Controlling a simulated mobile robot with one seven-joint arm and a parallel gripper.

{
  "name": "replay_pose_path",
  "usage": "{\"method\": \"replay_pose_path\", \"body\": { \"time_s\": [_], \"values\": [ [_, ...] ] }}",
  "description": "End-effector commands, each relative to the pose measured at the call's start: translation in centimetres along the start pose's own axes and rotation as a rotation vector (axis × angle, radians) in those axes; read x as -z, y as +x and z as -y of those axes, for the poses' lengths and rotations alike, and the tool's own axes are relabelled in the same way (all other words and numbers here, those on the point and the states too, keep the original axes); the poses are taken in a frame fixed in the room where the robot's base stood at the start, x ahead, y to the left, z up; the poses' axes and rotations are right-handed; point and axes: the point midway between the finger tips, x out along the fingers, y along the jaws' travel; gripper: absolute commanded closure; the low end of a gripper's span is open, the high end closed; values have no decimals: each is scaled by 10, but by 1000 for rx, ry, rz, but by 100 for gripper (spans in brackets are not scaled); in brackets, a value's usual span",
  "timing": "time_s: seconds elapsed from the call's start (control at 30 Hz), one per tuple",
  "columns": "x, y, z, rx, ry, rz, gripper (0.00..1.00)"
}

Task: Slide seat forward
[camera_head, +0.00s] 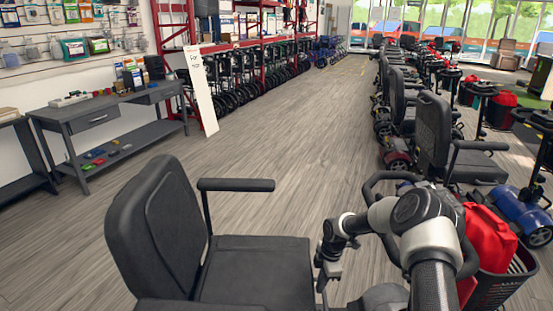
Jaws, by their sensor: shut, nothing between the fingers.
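A black scooter seat is in the lower middle of the picture. Its tall backrest (155,225) stands at the left, and its flat cushion (255,272) extends to the right. A black armrest (236,185) runs along the far side. My arm reaches in from the lower right, over the scooter's front. My gripper (323,284) points down just right of the cushion's front edge. It is shut and holds nothing. I cannot tell whether it touches the seat. The seat's underside and any lever there are hidden. The handlebar loop (385,185) shows behind my arm.
A red bag (488,238) sits in a black basket (505,280) at the right, close to my arm. More scooters (435,135) line the right side. A grey workbench (105,115) and a leaning white board (201,92) are at the left. The wooden aisle (290,130) is clear.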

Motion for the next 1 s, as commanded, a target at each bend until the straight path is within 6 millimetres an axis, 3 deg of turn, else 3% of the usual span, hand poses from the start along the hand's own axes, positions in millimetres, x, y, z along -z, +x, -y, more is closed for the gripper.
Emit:
{"method": "replay_pose_path", "body": {
  "time_s": [1.0],
  "values": [
    [10, -84, 0, 0, 0, 0, 100]
  ]
}}
